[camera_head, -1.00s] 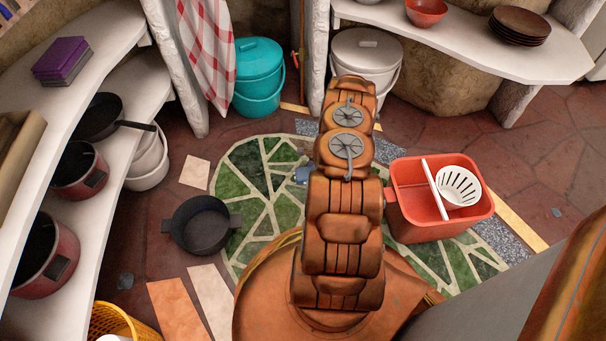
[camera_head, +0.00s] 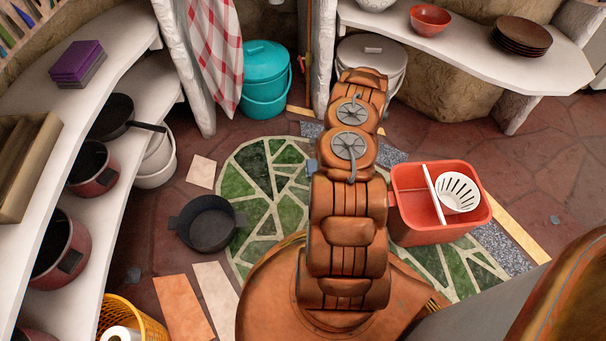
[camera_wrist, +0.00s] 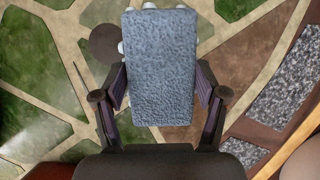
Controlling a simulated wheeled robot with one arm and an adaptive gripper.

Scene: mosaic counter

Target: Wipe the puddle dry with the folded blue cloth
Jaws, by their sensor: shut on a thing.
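The folded blue cloth (camera_wrist: 160,70) is a grey-blue, textured rectangle between the fingers of my gripper (camera_wrist: 161,92) in the wrist view. The gripper is shut on it, with one finger at each side, and the cloth is held over the green and cream mosaic floor. In the head view my arm hides the gripper and most of the cloth; a small blue-grey bit (camera_head: 311,166) shows at the arm's left edge. I cannot clearly make out the puddle; a pale, shiny patch (camera_wrist: 55,85) lies left of the cloth in the wrist view.
A red divided bucket (camera_head: 430,228) with a white strainer (camera_head: 457,193) stands right of my arm. A dark pot (camera_head: 208,226) sits on the floor at left. A teal bucket (camera_head: 265,80) stands behind. White shelves (camera_head: 110,215) line the left side; a yellow basket (camera_head: 140,325) is at front left.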

